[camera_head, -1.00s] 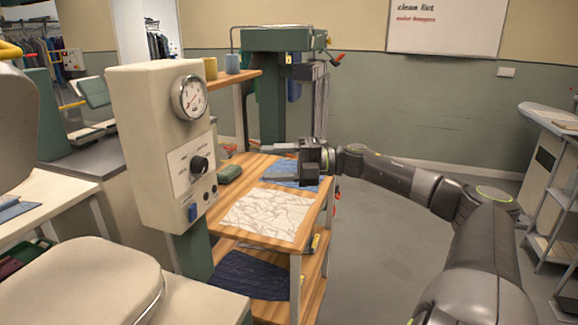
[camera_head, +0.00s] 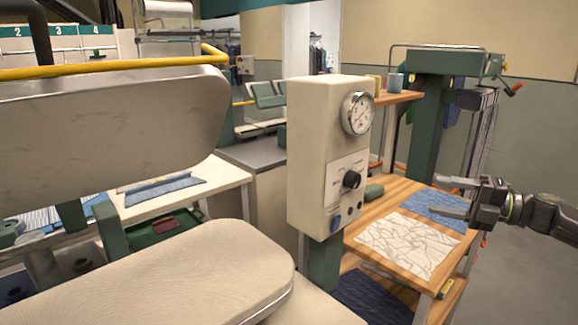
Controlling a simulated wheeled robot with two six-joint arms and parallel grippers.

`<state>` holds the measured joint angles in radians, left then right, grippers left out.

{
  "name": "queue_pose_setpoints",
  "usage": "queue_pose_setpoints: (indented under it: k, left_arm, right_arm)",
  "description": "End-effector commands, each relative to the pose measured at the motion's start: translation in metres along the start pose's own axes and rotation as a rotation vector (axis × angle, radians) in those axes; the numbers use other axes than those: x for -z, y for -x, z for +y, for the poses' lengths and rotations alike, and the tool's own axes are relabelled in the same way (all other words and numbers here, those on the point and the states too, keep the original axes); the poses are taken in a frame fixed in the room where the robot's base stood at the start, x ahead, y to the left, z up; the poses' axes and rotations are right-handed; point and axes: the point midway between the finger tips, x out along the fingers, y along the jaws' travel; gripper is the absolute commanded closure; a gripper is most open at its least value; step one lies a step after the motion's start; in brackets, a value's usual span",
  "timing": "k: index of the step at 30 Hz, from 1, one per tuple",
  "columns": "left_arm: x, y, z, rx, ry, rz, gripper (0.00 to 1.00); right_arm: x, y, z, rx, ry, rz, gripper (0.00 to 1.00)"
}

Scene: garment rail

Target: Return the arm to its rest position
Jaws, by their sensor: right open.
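My right gripper (camera_head: 452,198) is at the right of the head view, its two grey fingers apart and pointing left. Nothing shows between the fingers. It appears over the folded blue cloth (camera_head: 425,203) on the wooden table (camera_head: 395,192); I cannot tell its height above it. My right arm (camera_head: 545,212) comes in from the right edge. A white patterned cloth (camera_head: 408,245) lies flat on the same table, nearer to me. My left gripper is out of view.
A cream control box (camera_head: 312,150) with a gauge stands left of the table. A padded press (camera_head: 110,120) with a yellow bar fills the left. A small green object (camera_head: 374,192) lies by the box. Floor (camera_head: 520,275) at the right is clear.

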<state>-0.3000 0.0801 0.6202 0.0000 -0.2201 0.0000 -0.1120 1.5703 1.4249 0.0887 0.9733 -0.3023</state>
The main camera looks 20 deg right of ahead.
Motion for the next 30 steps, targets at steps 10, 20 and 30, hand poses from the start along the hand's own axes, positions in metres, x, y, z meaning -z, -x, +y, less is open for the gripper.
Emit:
queue_pose_setpoints:
  k: [10,20,30]
  left_arm:
    - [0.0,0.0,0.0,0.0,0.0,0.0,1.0]
    - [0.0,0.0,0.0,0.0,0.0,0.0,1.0]
    - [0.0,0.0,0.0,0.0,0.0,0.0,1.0]
  right_arm:
    - [0.011,-0.014,-0.072,-0.012,-0.188,-0.187,0.42]
    - [0.067,-0.026,-0.202,0.026,-0.607,-0.609,0.42]
    - [0.17,-0.014,-0.29,0.132,-1.05,-1.035,0.42]
